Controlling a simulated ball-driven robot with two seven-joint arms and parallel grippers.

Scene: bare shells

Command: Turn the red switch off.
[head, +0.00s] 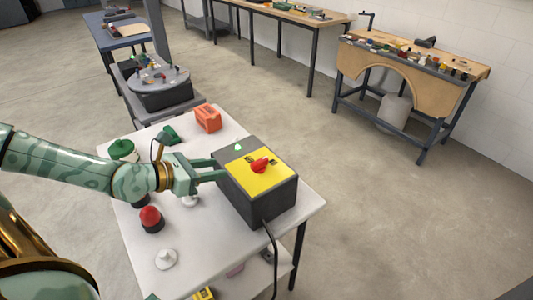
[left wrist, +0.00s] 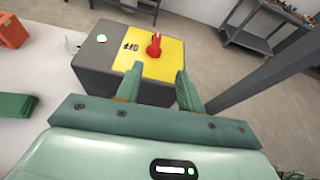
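The box stands on the white table. In the left wrist view the red knob (left wrist: 154,46) stands up from the plate, with black lettering beside it. A green light (left wrist: 101,38) glows on the box top. My left gripper (head: 218,168) is at the box's left side, short of the knob. In the left wrist view its two fingers (left wrist: 159,72) are apart with nothing between them. My right gripper is not in view.
On the white table (head: 225,255) are a red push button (head: 150,216), a white cone-shaped piece (head: 166,259), an orange block (head: 208,119) and green items. A black cable (head: 272,250) hangs from the box. Workbenches stand farther back; the floor to the right is clear.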

